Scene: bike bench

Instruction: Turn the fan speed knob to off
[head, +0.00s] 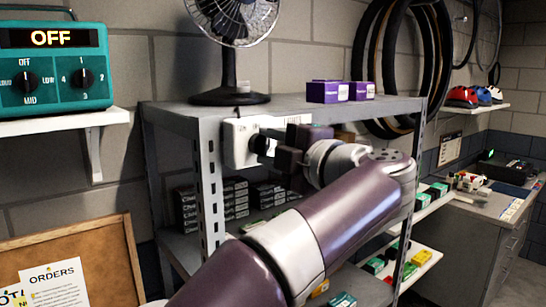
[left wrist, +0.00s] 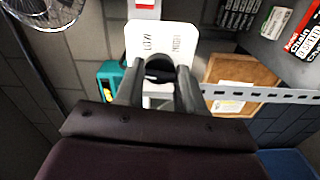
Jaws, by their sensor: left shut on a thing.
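The fan speed knob (left wrist: 158,69) is dark and sits on a white control plate (left wrist: 160,38) marked LOW and HIGH. In the head view the white control box (head: 238,150) is on the end of the grey shelf unit. My left gripper (head: 267,145) is at the box's face. In the left wrist view its fingers (left wrist: 158,74) are on both sides of the knob, shut on it. The fingers hide most of the knob, so I cannot tell where it points. The fan (head: 229,75) stands on the shelf top. My right gripper is not in view.
A teal box (head: 55,65) with two knobs and a display reading OFF is on a white wall shelf at the left. Purple boxes (head: 328,92) are on the shelf top. A cork board (head: 100,245) stands below left. Tyres (head: 440,60) hang on the wall.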

